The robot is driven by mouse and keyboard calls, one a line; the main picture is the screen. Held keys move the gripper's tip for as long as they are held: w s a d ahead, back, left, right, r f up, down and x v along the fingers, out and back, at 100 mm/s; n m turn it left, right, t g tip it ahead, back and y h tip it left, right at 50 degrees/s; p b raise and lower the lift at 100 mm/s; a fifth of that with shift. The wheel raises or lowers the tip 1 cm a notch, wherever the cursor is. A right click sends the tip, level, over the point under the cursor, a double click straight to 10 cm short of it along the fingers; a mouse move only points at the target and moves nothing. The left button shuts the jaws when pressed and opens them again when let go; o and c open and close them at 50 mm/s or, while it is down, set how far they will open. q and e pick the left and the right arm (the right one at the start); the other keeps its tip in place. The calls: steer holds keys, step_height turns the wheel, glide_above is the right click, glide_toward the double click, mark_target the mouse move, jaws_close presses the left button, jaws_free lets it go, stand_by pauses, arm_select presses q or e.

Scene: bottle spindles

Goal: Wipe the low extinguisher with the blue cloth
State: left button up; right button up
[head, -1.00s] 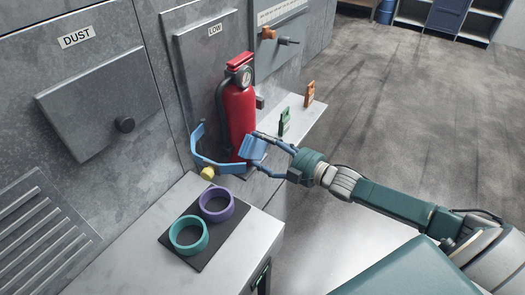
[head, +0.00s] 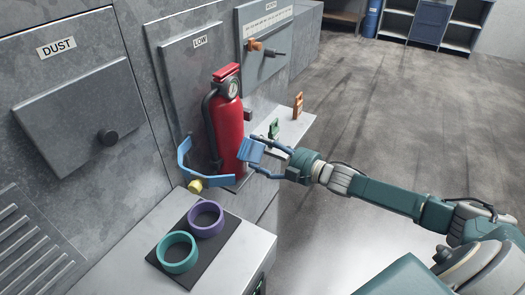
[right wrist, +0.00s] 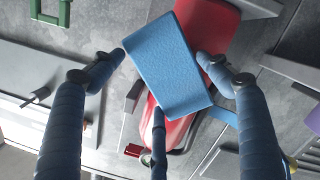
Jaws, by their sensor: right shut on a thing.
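The red extinguisher (head: 229,130) stands upright against the grey panel labelled LOW, with a gauge and red handle on top. A blue strap (head: 186,155) with a yellow knob (head: 195,185) stands open around its lower left side. My right gripper (head: 258,155) is shut on the blue cloth (head: 251,151), in front of the extinguisher's lower right side. In the right wrist view the cloth (right wrist: 168,65) sits between the fingers and covers part of the extinguisher (right wrist: 211,28). I cannot tell whether cloth and extinguisher touch. My left gripper is out of view.
A green clip (head: 274,128) and an orange clip (head: 298,105) stand on the shelf to the right. Open floor lies further right.

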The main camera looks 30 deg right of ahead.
mark_target(252, 154)
steer(key=shift+s+a+r+p, duration=0.15)
steer(key=shift+s+a+p, duration=0.05)
steer(key=shift+a+p, duration=0.2)
steer(key=shift+s+a+r+p, duration=0.15)
steer(key=shift+a+p, duration=0.15)
steer(key=shift+a, duration=0.15)
steer(key=shift+s+a+p, duration=0.3)
steer(key=shift+a+p, duration=0.05)
steer(key=shift+a, duration=0.15)
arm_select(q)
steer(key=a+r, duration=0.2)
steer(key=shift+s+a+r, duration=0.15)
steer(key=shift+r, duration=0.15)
arm_select(e)
steer(key=shift+s+a+f, duration=0.1)
steer(key=shift+a, duration=0.05)
